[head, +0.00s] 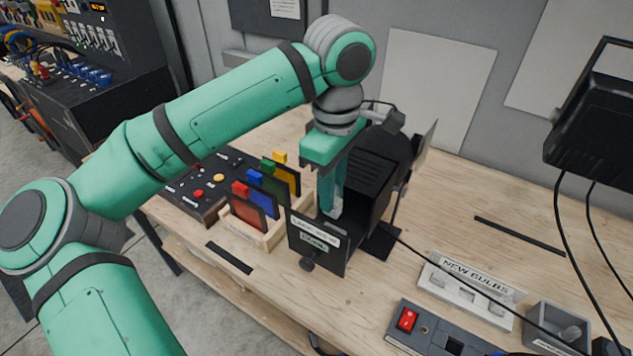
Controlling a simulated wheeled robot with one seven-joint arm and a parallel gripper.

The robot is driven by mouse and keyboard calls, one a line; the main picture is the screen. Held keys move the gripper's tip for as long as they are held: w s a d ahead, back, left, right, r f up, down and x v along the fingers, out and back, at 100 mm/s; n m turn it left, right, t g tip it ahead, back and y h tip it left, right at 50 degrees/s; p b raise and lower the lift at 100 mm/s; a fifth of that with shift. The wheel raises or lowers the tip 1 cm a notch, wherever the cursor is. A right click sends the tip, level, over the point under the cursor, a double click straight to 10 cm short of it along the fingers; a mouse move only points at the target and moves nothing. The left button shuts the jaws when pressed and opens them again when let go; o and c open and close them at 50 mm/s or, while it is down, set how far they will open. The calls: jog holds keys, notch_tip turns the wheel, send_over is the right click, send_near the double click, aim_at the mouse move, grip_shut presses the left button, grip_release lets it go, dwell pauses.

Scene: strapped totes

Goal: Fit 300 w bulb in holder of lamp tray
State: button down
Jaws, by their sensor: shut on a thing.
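The black lamp tray (316,258) juts out from the front of the black lamp housing (357,162) and carries white labels and a round knob. My gripper (331,203) points down into the tray, its fingers close together. It is shut on a small pale, glassy thing (335,211), which looks like the 300 W bulb. Only a little of the bulb shows between and below the fingers. The holder is hidden behind the tray's front and my fingers, so I cannot tell whether the bulb touches it.
A wooden rack (255,232) with coloured filter slides stands left of the tray, before a dark control panel (200,185). A NEW BULBS rack (472,290), a grey bin (558,326) and a box with a red switch (430,329) are at the front right. A cable crosses the bench.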

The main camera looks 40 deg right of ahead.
aim_at(332, 215)
jog(key=shift+w+f, duration=0.1)
jog(key=shift+f, duration=0.05)
jog(key=shift+s+f, duration=0.35)
jog(key=shift+f, duration=0.1)
jog(key=shift+a+f, duration=0.3)
jog(key=shift+f, duration=0.35)
jog(key=shift+s+d+f, duration=0.1)
jog(key=shift+d+f, duration=0.05)
jog(key=shift+f, duration=0.9)
jog(key=shift+f, duration=1.1)
jog(key=c, duration=1.5)
grip_release()
jog(key=shift+r, duration=0.15)
